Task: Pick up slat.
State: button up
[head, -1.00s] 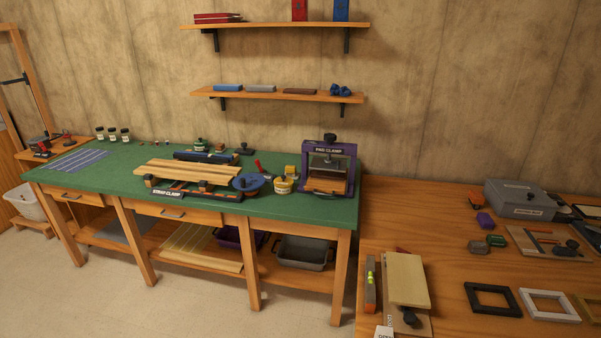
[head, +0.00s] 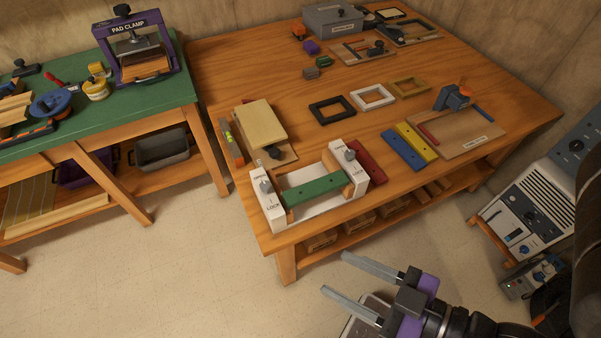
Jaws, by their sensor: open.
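Several coloured slats are on the wooden table. A green slat (head: 313,192) lies across a white holder (head: 311,213) marked OPEN and LOCK at the table's front corner. A red slat (head: 369,163) lies just right of the holder, partly hidden by it. A blue slat (head: 402,151) and a yellow slat (head: 416,142) lie side by side farther right. My gripper (head: 334,272) is open and empty, its two grey fingers apart, in front of the table and clear of every slat.
Black (head: 332,110), white (head: 372,97) and tan (head: 409,87) frames lie behind the slats. A wooden jig (head: 457,130) is at right. Bare floor (head: 190,285) lies in front.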

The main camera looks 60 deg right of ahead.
aim_at(298, 195)
jog(key=i+j+z, duration=0.1)
jog(key=j+z, duration=0.2)
jog(key=j, duration=0.5)
jog(key=j+z, duration=0.3)
jog(key=j, duration=0.45)
